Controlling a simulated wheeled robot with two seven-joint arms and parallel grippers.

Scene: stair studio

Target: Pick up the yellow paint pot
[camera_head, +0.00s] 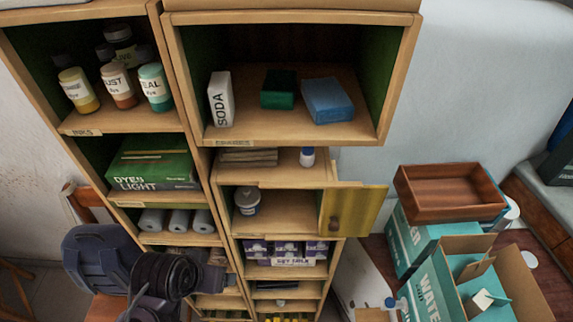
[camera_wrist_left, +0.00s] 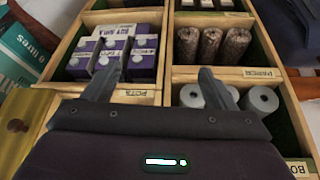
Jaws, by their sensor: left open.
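A small pot (camera_head: 247,201) with a grey-blue lid and a pale label stands upright in the cubby with the open yellow door (camera_head: 352,210). I see no clear yellow on it, so I cannot tell whether it is the yellow paint pot. My left gripper (camera_head: 212,270) is open and empty in front of the shelves, below and left of the pot. In the left wrist view its two fingers (camera_wrist_left: 157,88) stand apart before a shelf board labelled POTS; the pot is not visible there. My right gripper is not in view.
Dye bottles (camera_head: 115,80) stand top left, one with yellow contents. Purple boxes (camera_wrist_left: 115,58) and grey rolls (camera_wrist_left: 225,97) fill cubbies near my left gripper. The yellow door sticks out on the right.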

